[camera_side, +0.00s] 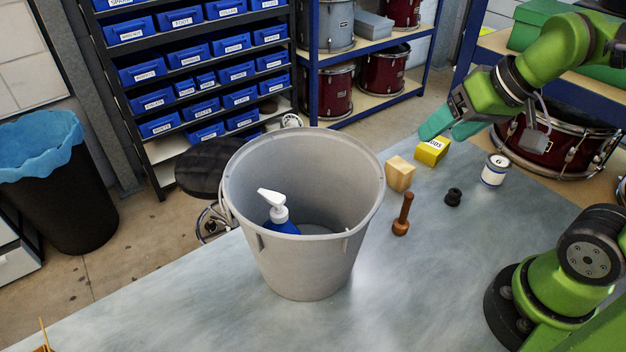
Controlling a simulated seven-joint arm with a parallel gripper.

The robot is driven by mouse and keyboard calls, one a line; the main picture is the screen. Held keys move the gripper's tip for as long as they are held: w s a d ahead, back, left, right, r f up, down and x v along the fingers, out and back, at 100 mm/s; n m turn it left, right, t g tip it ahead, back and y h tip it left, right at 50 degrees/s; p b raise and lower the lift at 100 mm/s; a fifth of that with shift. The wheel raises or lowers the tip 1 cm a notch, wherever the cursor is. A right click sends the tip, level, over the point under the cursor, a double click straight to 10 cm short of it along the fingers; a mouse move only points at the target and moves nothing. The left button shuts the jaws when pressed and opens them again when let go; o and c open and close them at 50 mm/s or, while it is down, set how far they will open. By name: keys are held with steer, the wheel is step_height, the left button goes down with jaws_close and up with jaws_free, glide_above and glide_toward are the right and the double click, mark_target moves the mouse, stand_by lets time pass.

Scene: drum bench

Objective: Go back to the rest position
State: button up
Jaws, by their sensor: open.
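My gripper (452,128) is at the upper right, with teal fingers pointing down and to the left. It is open, and I see nothing held in it. It hangs above the far side of the bench, close to a yellow box (432,151) in the picture; I cannot tell the exact height between them. A grey bucket (312,265) stands upright on the bench, left of my gripper. A blue pump bottle (280,222) with a white pump head is inside the bucket, its lower part hidden by the bucket's wall.
On the grey bench (440,255) are a wooden block (399,174), a brown wooden peg (402,214), a small black part (453,197) and a white can (495,170). A red drum (560,145) sits behind the can. A black stool (207,165) stands behind.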

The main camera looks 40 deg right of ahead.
steer(key=shift+s+a+r+t+y, duration=0.15)
steer(key=shift+s+a+t, duration=0.1)
steer(key=shift+s, duration=0.25)
steer(key=shift+s+a+r+t+y, duration=0.15)
steer(key=shift+s+a+t, duration=0.1)
steer(key=shift+s, duration=0.2)
